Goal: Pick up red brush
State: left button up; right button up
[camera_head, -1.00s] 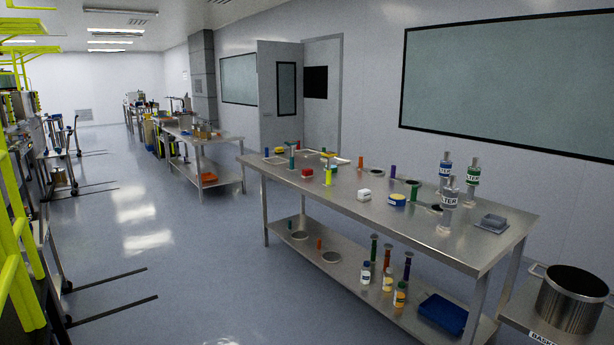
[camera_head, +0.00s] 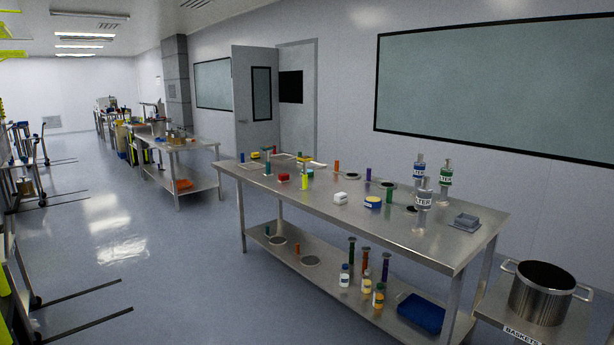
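A small red block-like thing (camera_head: 283,177) lies on the near-left part of the long steel table (camera_head: 440,245). It may be the red brush, but it is too small to tell its bristles or handle. A yellow-green upright piece (camera_head: 305,178) stands just to its right. Neither of my grippers shows in the head view, so their state cannot be seen.
On the tabletop are a white block (camera_head: 340,198), a blue and yellow round thing (camera_head: 372,202), filter cylinders (camera_head: 422,205) and a grey tray (camera_head: 466,221). Bottles and a blue bin (camera_head: 421,314) are on the lower shelf. A steel pot (camera_head: 541,292) stands at right. Open floor (camera_head: 160,270) lies left.

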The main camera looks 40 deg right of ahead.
aim_at(283, 178)
jog(key=z, duration=3.25)
jog(key=i+l+u, duration=0.15)
jog(key=i, duration=0.2)
jog(key=i+l+u, duration=0.1)
jog(key=i+l, duration=0.15)
jog(key=i, duration=0.15)
jog(key=i+j+u, duration=0.2)
jog(key=u, duration=0.2)
jog(key=i+j+u, duration=0.1)
jog(key=u, duration=0.35)
jog(key=i+u, duration=0.55)
jog(key=u, duration=0.25)
jog(key=i+l+u, duration=0.1)
jog(key=u, duration=0.35)
jog(key=i+j+u, duration=0.2)
jog(key=i+u, duration=0.25)
jog(key=i, duration=0.5)
jog(key=i+l+u, duration=0.15)
jog(key=i+u, duration=0.25)
jog(key=i, duration=0.55)
jog(key=i+u, duration=0.2)
jog(key=i, duration=0.45)
jog(key=i+u, duration=0.2)
jog(key=i, duration=0.4)
jog(key=i+l+u, duration=0.15)
jog(key=i, duration=0.45)
jog(key=i+u, duration=0.25)
jog(key=i, duration=1.75)
